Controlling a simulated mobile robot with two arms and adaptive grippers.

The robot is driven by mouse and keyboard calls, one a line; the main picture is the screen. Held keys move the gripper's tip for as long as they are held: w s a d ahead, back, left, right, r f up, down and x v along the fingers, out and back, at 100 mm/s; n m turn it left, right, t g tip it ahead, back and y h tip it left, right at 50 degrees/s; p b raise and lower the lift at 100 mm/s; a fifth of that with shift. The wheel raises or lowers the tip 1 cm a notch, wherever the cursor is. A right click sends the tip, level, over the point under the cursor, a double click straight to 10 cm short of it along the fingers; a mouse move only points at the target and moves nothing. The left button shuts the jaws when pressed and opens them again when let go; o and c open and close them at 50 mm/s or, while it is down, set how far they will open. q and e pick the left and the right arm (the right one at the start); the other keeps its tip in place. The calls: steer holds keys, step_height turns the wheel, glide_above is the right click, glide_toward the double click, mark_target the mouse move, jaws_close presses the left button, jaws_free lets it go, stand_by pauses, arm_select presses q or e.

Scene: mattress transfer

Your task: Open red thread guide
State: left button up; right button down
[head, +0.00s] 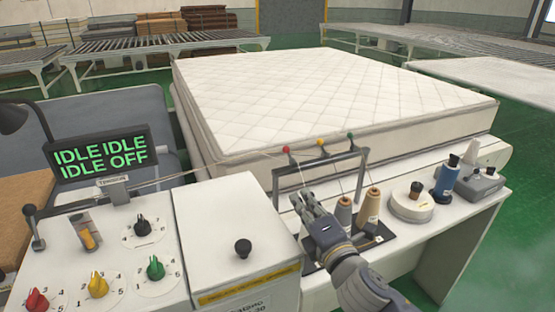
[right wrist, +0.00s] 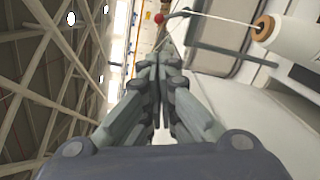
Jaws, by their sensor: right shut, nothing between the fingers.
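The red thread guide (head: 286,150) is a small red knob on the left end of the top bar of a dark thread stand (head: 330,160). A thread runs through it to the left. In the right wrist view the red guide (right wrist: 158,18) shows just beyond the fingertips. My right gripper (head: 303,200) is shut and empty, below the red guide and in front of the stand's left post. In the right wrist view its fingers (right wrist: 158,62) are together and point toward the red guide, apart from it as far as I can tell. My left gripper is not in view.
Yellow (head: 320,142) and green (head: 350,135) guides sit on the same bar. Thread cones (head: 369,206) stand under it. A quilted mattress (head: 320,95) lies behind. A panel with coloured dials (head: 97,285) and a display (head: 100,157) is at left.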

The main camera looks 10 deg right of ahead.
steer(key=w+a+p, duration=0.2)
steer(key=w+p, duration=0.1)
steer(key=w, duration=1.4)
steer(key=shift+w+r, duration=0.15)
steer(key=shift+r, duration=0.05)
